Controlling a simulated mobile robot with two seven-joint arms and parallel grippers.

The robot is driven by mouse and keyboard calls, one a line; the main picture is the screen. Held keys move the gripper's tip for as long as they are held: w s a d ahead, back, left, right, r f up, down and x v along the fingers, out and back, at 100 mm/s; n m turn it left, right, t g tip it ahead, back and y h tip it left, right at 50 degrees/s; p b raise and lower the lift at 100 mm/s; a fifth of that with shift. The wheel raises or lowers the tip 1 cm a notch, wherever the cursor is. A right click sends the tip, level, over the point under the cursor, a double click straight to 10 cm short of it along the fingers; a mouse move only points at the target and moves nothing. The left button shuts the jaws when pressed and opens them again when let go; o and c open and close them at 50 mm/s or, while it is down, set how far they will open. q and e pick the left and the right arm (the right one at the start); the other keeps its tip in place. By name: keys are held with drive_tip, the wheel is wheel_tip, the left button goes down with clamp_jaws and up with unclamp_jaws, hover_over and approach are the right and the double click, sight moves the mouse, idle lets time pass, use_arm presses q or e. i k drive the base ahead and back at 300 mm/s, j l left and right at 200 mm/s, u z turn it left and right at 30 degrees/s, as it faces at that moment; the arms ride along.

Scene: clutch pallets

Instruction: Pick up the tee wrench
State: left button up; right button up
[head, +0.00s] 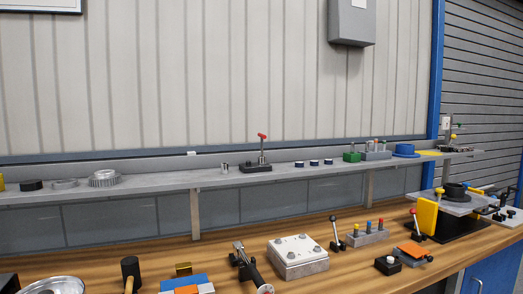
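An upright tool with a short red crossbar on a thin dark stem, which looks like the tee wrench (262,143), stands on the grey shelf (222,180) near the middle of the head view. Its lower end is in or behind a low black block (258,168); I cannot tell how deep it sits. Neither of my grippers shows in the head view, and nothing is seen touching the tool.
A small silver cylinder (225,168) and several dark blue rings (314,163) flank the tool. A silver gear (104,178) lies farther left. Below, the wooden bench (215,248) holds a grey block (297,257), a mallet (131,270) and a peg rack (367,238).

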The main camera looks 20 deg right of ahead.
sight(262, 159)
drive_tip(key=l+u, duration=0.2)
drive_tip(key=u, duration=0.2)
drive_tip(key=l+u, duration=0.2)
drive_tip(key=u, duration=0.2)
drive_tip(key=k+l+u, duration=0.2)
drive_tip(key=l, duration=0.15)
drive_tip(key=l+u, duration=0.2)
drive_tip(key=l, duration=0.2)
drive_tip(key=k+l, duration=0.15)
drive_tip(key=l, duration=0.2)
drive_tip(key=k+l+u, duration=0.1)
drive_tip(key=l, duration=0.25)
